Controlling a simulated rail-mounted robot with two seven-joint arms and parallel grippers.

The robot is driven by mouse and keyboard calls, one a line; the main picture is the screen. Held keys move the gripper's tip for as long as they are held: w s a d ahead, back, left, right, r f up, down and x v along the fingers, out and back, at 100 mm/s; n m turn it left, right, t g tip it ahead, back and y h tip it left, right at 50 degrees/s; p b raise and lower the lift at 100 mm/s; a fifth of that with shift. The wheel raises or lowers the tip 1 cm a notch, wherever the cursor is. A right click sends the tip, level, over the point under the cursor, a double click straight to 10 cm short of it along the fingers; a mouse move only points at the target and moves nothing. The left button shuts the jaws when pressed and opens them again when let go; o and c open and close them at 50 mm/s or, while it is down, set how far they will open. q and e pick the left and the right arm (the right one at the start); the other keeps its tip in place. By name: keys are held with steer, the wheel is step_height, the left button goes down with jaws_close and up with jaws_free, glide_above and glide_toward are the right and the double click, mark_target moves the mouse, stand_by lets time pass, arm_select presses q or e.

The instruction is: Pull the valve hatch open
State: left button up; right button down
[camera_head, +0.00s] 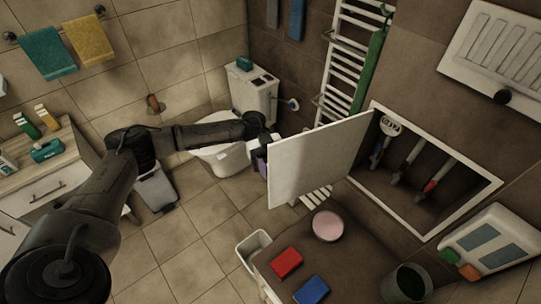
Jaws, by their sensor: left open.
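The white valve hatch (312,162) stands swung out from the dark wall, hinged at the left side of its recess. The open recess (420,172) shows pipes with valves and a round white gauge (390,124). My left arm reaches across from the left. My left gripper (265,148) is at the free left edge of the hatch, open. Its fingertips are small and partly hidden by the panel, so I cannot tell whether they touch it. My right gripper is not in view.
A toilet (224,156) stands behind my left arm. A brown counter (345,262) below the recess bears a pink round dish (327,226), a red box (286,263), a blue box (312,290) and a dark cup (408,282). A white towel rail (345,65) is above the hatch.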

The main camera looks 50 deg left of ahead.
arm_select(q)
steer(key=b+v, duration=0.4)
steer(key=v, duration=0.9)
steer(key=shift+a, duration=0.2)
steer(key=shift+w, duration=0.1)
